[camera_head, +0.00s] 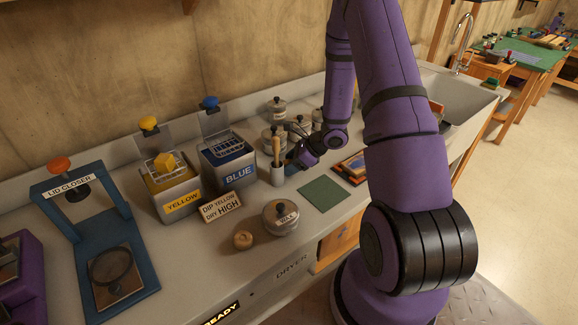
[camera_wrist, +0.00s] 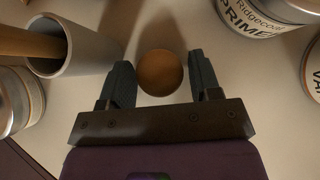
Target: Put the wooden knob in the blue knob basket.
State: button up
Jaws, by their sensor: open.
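A round wooden knob (camera_wrist: 160,73) shows in the wrist view between my two open fingertips. I see it from above and cannot tell if the fingers touch it; a small gap shows on each side. My gripper (camera_head: 296,158) is at the back of the counter in the head view, right of the grey cup, and the knob between its fingers is hidden there. The blue knob basket, a wire basket (camera_head: 228,146) with a blue knob (camera_head: 209,103) on its upright plate, sits at the top of the tank labelled BLUE (camera_head: 239,175), left of my gripper.
A grey cup (camera_head: 277,176) with wooden handles stands close to my gripper, also in the wrist view (camera_wrist: 68,62). Tins (camera_head: 276,108) crowd behind. A yellow tank (camera_head: 181,204), a sign (camera_head: 221,206), a WAX tin (camera_head: 281,218) and a round wooden piece (camera_head: 243,239) stand left and in front.

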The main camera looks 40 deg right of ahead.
jog(key=c, duration=0.7)
jog(key=shift+c, duration=0.2)
jog(key=shift+r, duration=0.1)
